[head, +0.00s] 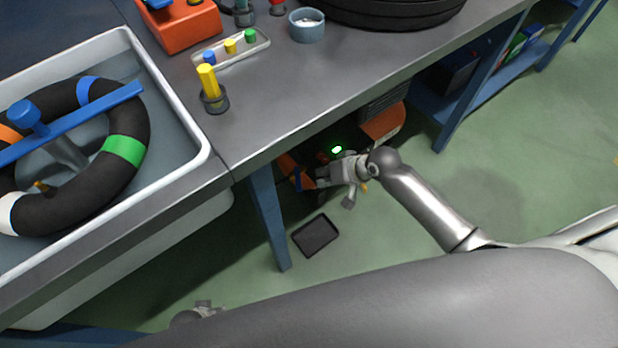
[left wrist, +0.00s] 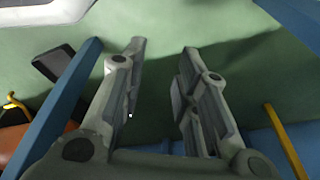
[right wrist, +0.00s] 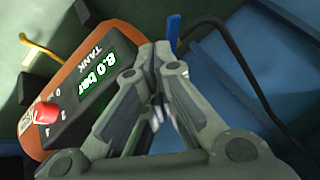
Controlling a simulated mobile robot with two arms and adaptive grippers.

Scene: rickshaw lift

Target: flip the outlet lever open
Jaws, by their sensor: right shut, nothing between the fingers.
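An orange compressor panel (right wrist: 60,130) fills the left of the right wrist view. Its green display (right wrist: 105,65) reads 8.0 bar TANK, and a red knob (right wrist: 45,112) sits below it. A narrow blue piece, which looks like the outlet lever (right wrist: 173,32), stands just beyond my right fingertips. I cannot tell whether they touch it. My right gripper (right wrist: 160,55) is shut and empty. In the head view it reaches under the bench (head: 325,174), where the compressor is mostly hidden. My left gripper (left wrist: 163,50) is open and empty above the green floor.
A dark hose (right wrist: 240,75) runs right of the right gripper. A blue bench leg (head: 268,215) stands beside the work space, with a dark tray (head: 315,236) on the floor. A grey bench top (head: 300,85) overhangs the right gripper. A white water tub (head: 190,130) is at left.

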